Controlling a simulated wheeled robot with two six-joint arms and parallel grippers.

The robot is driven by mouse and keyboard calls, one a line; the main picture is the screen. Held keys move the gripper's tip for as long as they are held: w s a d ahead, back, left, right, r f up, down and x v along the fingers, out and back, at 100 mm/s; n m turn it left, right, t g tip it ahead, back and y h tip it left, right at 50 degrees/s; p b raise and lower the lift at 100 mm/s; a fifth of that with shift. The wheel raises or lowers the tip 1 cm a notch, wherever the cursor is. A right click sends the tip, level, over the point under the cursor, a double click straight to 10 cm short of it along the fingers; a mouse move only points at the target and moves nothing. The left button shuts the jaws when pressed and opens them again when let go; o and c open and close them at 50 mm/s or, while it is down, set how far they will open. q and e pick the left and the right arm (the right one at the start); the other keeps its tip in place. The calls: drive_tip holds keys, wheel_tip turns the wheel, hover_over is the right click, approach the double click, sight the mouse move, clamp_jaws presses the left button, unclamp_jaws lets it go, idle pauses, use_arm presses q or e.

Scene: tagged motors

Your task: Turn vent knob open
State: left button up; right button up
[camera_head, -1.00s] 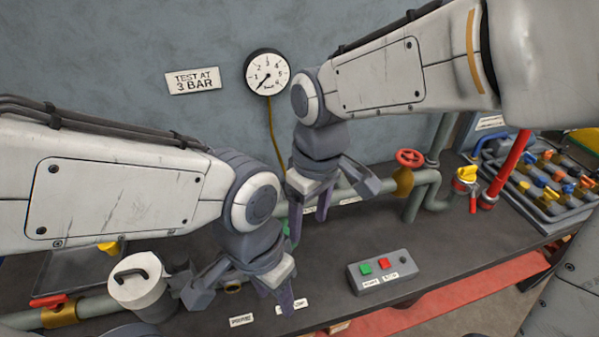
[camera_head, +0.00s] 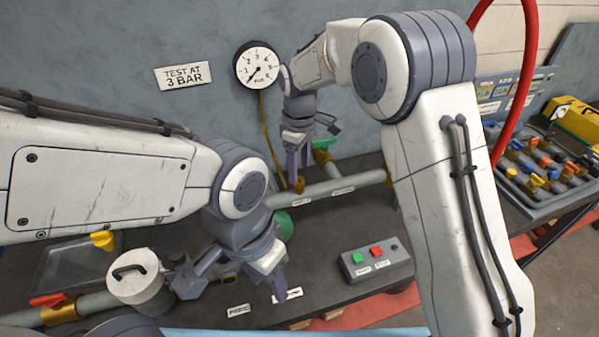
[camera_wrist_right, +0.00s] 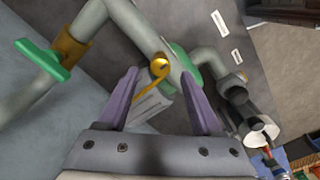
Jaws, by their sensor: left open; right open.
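No knob can be read as the vent knob; the pipe labels are too small. My right gripper (camera_head: 304,162) is at the back pipe (camera_head: 345,186), below the gauge (camera_head: 257,65). In the right wrist view its open jaws (camera_wrist_right: 160,80) point at the pipe, with a brass fitting (camera_wrist_right: 159,68) showing between the fingertips; contact cannot be told. A green handle (camera_wrist_right: 42,62) on a brass valve lies left of the jaws; it also shows in the head view (camera_head: 325,143). My left gripper (camera_head: 235,285) is open over the bench front, beside a lidded white pot (camera_head: 138,280).
A box with green and red buttons (camera_head: 376,261) stands right of my left gripper. A rounded green part (camera_head: 284,226) is partly hidden behind that gripper. A red-handled valve (camera_head: 50,300) is at lower left. My right arm hides much of the bench's right side.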

sight(299, 179)
drive_tip(key=shift+f, duration=1.65)
drive_tip(key=shift+c, duration=0.4)
clamp_jaws()
